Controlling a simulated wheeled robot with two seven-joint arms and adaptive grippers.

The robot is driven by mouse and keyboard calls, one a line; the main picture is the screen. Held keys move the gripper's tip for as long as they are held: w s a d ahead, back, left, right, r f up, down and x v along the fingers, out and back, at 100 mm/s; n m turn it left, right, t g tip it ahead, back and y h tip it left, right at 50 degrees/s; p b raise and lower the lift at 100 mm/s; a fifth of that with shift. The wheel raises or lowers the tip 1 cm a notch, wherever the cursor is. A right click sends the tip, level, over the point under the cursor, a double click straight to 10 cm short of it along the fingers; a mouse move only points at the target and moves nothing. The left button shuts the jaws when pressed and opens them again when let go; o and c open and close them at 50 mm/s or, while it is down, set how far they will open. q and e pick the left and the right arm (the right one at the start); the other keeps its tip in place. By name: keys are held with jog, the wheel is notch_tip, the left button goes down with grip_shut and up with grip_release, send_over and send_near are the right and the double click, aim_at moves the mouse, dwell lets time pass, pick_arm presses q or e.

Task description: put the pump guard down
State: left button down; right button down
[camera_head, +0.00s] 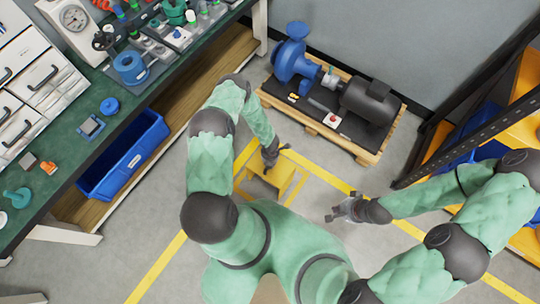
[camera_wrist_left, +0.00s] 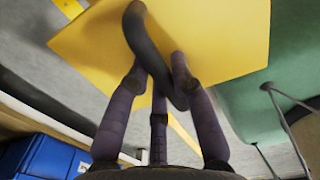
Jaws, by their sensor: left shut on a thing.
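The pump guard (camera_head: 270,182) is a yellow, box-like cover with a dark curved handle (camera_wrist_left: 150,52). My left gripper (camera_head: 272,153) is shut on the handle, at the guard's top in the head view. In the left wrist view the fingers (camera_wrist_left: 160,80) close around the handle, and the yellow sheet (camera_wrist_left: 225,35) fills the upper middle. The guard is over the floor, inside or over a yellow-taped area; I cannot tell whether it touches the floor. My right gripper (camera_head: 338,208) is empty to the right, its fingers spread apart.
A pump and motor (camera_head: 370,98) stand on a wooden pallet (camera_head: 318,126) behind. A green workbench (camera_head: 125,108) with parts is at the left, a blue bin (camera_head: 125,155) beneath it. A dark rack (camera_head: 470,115) stands at the right. Yellow tape (camera_head: 160,265) crosses the grey floor.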

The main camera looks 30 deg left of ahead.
pick_arm(q)
jog(key=shift+f, duration=0.1)
jog(key=c, duration=1.1)
grip_release()
